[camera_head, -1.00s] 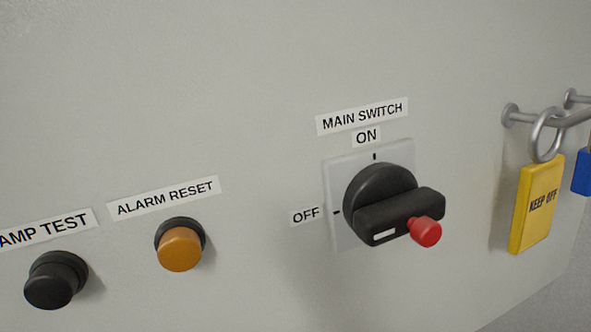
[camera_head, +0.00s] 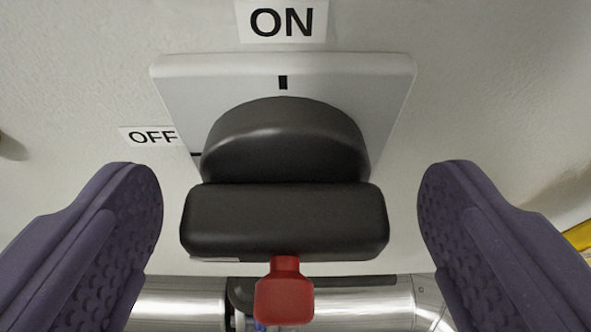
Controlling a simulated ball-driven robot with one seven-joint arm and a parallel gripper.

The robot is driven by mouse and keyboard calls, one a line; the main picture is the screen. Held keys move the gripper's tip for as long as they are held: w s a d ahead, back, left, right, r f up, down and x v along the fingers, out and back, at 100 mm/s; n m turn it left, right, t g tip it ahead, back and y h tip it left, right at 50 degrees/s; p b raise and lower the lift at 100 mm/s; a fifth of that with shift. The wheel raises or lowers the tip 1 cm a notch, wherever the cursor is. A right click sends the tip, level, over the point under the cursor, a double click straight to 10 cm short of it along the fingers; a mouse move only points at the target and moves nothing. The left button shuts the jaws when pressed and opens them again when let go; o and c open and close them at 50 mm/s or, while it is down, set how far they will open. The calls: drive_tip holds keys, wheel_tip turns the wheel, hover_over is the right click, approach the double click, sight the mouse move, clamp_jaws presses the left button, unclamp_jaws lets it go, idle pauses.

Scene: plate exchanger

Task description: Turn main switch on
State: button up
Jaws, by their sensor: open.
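The main switch (camera_head: 285,218) is a black rotary knob with a thick handle bar, on a light grey square plate (camera_head: 385,85). The bar lies level across the picture, in line with the OFF side. A red piece (camera_head: 284,292) sticks out below the bar's middle. The ON label (camera_head: 282,21) is above the plate, over a black mark. The OFF label (camera_head: 150,136) is at the plate's left. My gripper (camera_head: 290,215) is open, with one purple finger on each side of the bar. Gaps show between both fingers and the bar.
The pale panel (camera_head: 480,60) fills the background. A yellow edge (camera_head: 580,236) shows at the far right, close to the right finger. Silver pipes (camera_head: 370,305) run below the panel.

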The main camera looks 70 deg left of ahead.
drive_tip(key=c, duration=1.1)
drive_tip(key=shift+o, duration=0.2)
drive_tip(key=m, duration=0.1)
drive_tip(key=m+g, duration=0.1)
drive_tip(key=shift+w+d+f+m+g+y+b, duration=0.1)
drive_tip(key=shift+w+m+g+y+b, duration=0.1)
drive_tip(key=shift+m+g+y+b, duration=0.15)
drive_tip(key=m, duration=0.1)
drive_tip(key=m+g+y, duration=0.1)
drive_tip(key=m, duration=0.2)
drive_tip(key=shift+w+d+f+g+y, duration=0.1)
drive_tip(key=shift+w+f+g+y, duration=0.05)
drive_tip(key=shift+w+g+y, duration=0.15)
drive_tip(key=m, duration=0.1)
drive_tip(key=m+g+y, duration=0.1)
drive_tip(key=m, duration=0.1)
drive_tip(key=shift+f+m+g+y, duration=0.2)
drive_tip(key=shift+m+g+y, duration=0.05)
drive_tip(key=shift+f+m+y, duration=0.25)
drive_tip(key=shift+m+y, duration=0.55)
drive_tip(key=shift+m, duration=0.8)
